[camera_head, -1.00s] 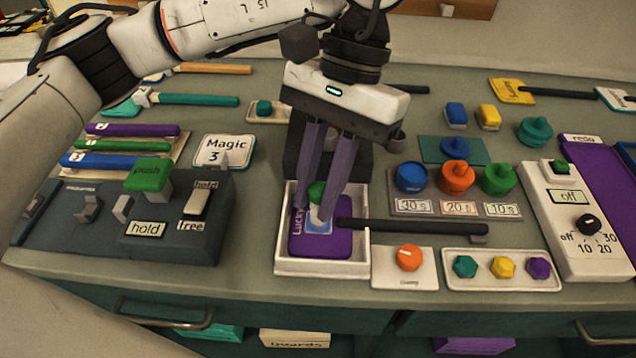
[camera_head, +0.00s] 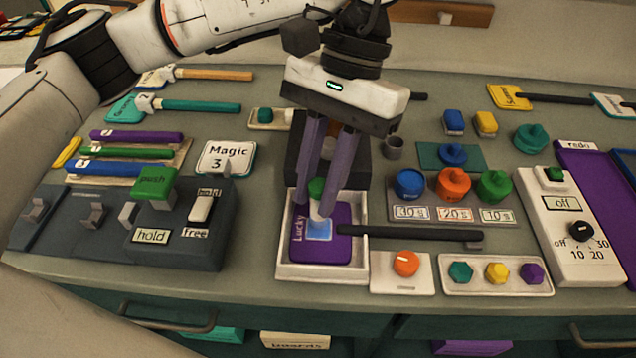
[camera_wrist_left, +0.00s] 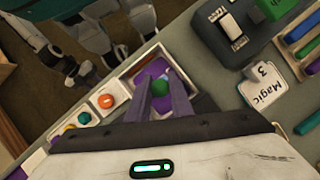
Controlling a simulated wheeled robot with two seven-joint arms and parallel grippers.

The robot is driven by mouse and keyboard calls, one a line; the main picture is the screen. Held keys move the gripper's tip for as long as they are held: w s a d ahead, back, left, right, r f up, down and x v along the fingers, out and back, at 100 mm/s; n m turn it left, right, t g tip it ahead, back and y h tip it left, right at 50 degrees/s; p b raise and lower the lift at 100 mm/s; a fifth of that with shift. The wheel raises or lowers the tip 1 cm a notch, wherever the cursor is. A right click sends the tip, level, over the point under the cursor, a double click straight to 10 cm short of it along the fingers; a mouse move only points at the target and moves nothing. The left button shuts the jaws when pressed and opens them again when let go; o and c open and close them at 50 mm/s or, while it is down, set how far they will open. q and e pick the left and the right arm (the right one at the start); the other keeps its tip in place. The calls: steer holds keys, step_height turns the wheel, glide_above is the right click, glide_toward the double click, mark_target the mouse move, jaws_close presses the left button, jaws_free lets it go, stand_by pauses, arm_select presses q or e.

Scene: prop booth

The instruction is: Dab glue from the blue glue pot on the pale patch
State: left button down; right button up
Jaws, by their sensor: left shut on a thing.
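My left gripper (camera_head: 317,203) is shut on a small dabber (camera_head: 316,187) with a green top and a pale lower end. Its green top also shows between the fingers in the left wrist view (camera_wrist_left: 160,88). The dabber stands over the pale patch (camera_head: 319,232), a light blue square on the purple "Lucky" card (camera_head: 337,249). The card lies in a white tray (camera_head: 283,262). I cannot tell whether the tip touches the patch. The blue glue pot (camera_head: 410,183) stands to the right, behind its "30 s" label. My right gripper is not in view.
A black handle (camera_head: 420,233) sticks out rightward over the tray's rim. Orange and green pots (camera_head: 453,184) stand beside the blue one. A dark block (camera_head: 352,165) is behind the tray. A grey lever fixture (camera_head: 120,232) is left; an orange knob (camera_head: 405,263) is front right.

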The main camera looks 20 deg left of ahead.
arm_select(q)
steer(key=shift+r+p, duration=1.85)
steer(key=shift+r, duration=0.7)
steer(key=shift+f, duration=0.15)
